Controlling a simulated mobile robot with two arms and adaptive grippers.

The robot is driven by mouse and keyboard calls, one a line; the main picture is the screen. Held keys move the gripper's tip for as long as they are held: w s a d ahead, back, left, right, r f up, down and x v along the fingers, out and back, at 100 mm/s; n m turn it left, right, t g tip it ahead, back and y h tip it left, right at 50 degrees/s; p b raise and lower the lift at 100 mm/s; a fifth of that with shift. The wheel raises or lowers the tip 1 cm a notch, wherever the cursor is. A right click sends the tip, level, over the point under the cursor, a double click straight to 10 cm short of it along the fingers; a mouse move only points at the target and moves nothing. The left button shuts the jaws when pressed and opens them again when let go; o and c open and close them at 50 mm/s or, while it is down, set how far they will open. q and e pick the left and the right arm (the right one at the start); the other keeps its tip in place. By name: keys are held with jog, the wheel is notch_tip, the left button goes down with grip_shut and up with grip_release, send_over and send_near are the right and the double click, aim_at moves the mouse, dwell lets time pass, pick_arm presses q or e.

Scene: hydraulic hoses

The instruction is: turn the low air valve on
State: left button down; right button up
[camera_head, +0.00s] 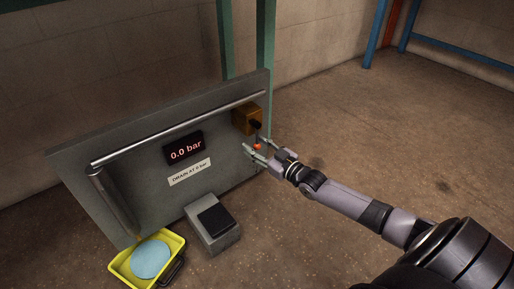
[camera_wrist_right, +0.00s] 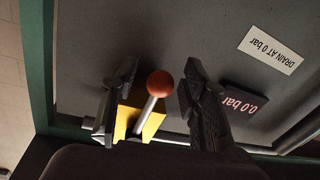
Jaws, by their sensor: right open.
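The air valve is a yellow-orange box (camera_head: 247,119) at the right end of the grey panel, with a black part on its front. Its lever (camera_wrist_right: 148,114) is a silver rod ending in a red ball knob (camera_wrist_right: 160,83); the knob also shows in the head view (camera_head: 257,147), below the box. My right gripper (camera_head: 255,149) is open, with its fingers on either side of the knob. In the wrist view my right gripper (camera_wrist_right: 159,75) shows gaps between the knob and both fingers. My left gripper is not in view.
The grey panel (camera_head: 140,165) carries a 0.0 bar display (camera_head: 184,148), a "DRAIN AT 0 bar" label (camera_head: 190,171) and a metal pipe (camera_head: 180,128). A grey pedestal (camera_head: 208,236) and a yellow tray (camera_head: 120,266) with a light-blue round item (camera_head: 150,259) stand in front. Floor at right is clear.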

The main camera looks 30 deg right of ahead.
jog(key=shift+c, duration=0.5)
grip_shut()
dwell(0.3)
